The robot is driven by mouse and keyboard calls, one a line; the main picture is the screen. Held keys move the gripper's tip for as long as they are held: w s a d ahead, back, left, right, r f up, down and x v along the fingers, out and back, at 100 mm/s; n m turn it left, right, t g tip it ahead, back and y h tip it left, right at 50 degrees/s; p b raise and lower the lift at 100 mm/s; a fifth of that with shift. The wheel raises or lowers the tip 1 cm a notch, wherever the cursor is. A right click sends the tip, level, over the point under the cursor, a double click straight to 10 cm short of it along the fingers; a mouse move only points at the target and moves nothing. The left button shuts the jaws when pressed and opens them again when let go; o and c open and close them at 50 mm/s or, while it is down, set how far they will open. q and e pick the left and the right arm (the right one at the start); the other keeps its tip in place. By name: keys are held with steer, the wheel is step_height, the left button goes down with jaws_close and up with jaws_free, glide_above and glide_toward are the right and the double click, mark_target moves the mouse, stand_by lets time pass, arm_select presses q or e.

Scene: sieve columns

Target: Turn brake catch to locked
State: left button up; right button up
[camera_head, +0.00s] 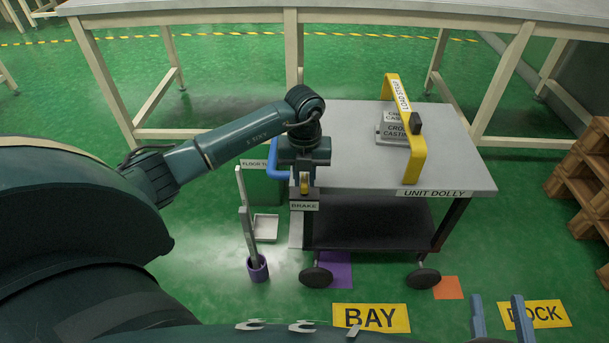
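The brake catch (304,188) is a small yellow-and-dark part at the near left corner of the unit dolly (352,175), just above a white BRAKE label (304,206). My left gripper (303,170) points down directly over the catch. Its wrist hides the fingertips and most of the catch, so I cannot tell whether they touch or which way the catch is turned. My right gripper (498,316) shows two blue fingers spread apart at the bottom right, empty, away from the dolly.
A yellow load strap (416,150) arches over grey casting blocks (392,133) on the dolly. A purple holder (257,268) with upright bars and a white tray (266,228) stand left of it. BAY (371,318) and DOCK (545,314) signs lie in front. Wooden pallets (582,180) stand right.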

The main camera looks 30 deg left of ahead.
arm_select(q)
jaws_close()
steer(key=shift+m, duration=0.4)
arm_select(e)
steer(key=shift+r, duration=0.15)
arm_select(q)
steer(key=shift+r+m+p, duration=0.1)
steer(key=shift+m+p, duration=0.25)
steer(key=shift+m, duration=0.15)
steer(key=m, duration=0.3)
steer(key=shift+p, duration=0.4)
steer(key=m, duration=0.8)
steer(key=shift+m+p, duration=0.3)
steer(key=shift+m, duration=2.3)
arm_select(e)
steer(key=shift+d+h, duration=0.3)
steer(key=shift+h, duration=0.1)
steer(key=shift+g, duration=0.3)
